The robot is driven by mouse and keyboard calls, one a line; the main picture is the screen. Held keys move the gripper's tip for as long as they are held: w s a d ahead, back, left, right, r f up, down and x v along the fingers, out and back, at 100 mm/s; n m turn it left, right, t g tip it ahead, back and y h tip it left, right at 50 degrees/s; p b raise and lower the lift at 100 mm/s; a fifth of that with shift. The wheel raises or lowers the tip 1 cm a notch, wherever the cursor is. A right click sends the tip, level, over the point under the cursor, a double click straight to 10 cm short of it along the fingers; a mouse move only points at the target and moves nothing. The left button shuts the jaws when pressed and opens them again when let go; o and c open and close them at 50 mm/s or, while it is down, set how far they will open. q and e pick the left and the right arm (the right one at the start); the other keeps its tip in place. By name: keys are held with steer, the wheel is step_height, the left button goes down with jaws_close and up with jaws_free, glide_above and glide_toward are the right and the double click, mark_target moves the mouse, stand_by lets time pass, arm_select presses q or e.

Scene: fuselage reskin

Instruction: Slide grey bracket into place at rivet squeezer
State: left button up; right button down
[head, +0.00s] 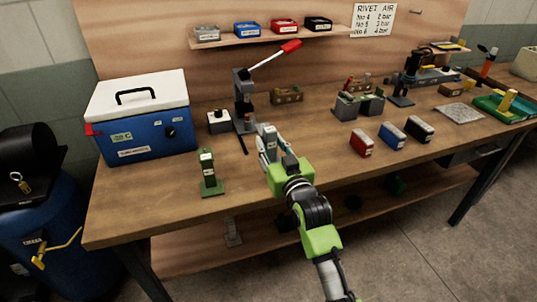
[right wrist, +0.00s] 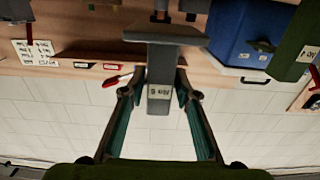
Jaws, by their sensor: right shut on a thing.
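My right gripper (head: 268,147) is shut on the grey bracket (head: 269,137), an upright post with a small label. In the right wrist view, which is upside down, the bracket (right wrist: 159,92) sits between both fingers, its wide base plate (right wrist: 165,33) beyond them. The rivet squeezer (head: 243,100), a dark upright press with a red-tipped lever (head: 290,46) raised to the right, stands just behind and left of the gripper. The arm and gripper hide part of the bracket's lower end, so I cannot tell whether it touches the squeezer or bench. My left gripper is out of view.
A green bracket (head: 208,172) stands at the front left, near a blue cooler box (head: 148,134). Red (head: 361,143), blue (head: 392,134) and black (head: 420,129) boxes lie right. The bench front between is clear.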

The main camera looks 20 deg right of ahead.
mark_target(269, 155)
steer(key=shift+w+d+f, duration=0.1)
steer(key=shift+w+f, duration=1)
steer(key=shift+f, duration=1.6)
steer(key=shift+f, duration=0.1)
steer(key=c, duration=1.6)
jaws_free()
steer(key=shift+s+f, duration=0.1)
steer(key=shift+f, duration=0.05)
steer(key=shift+o, duration=0.2)
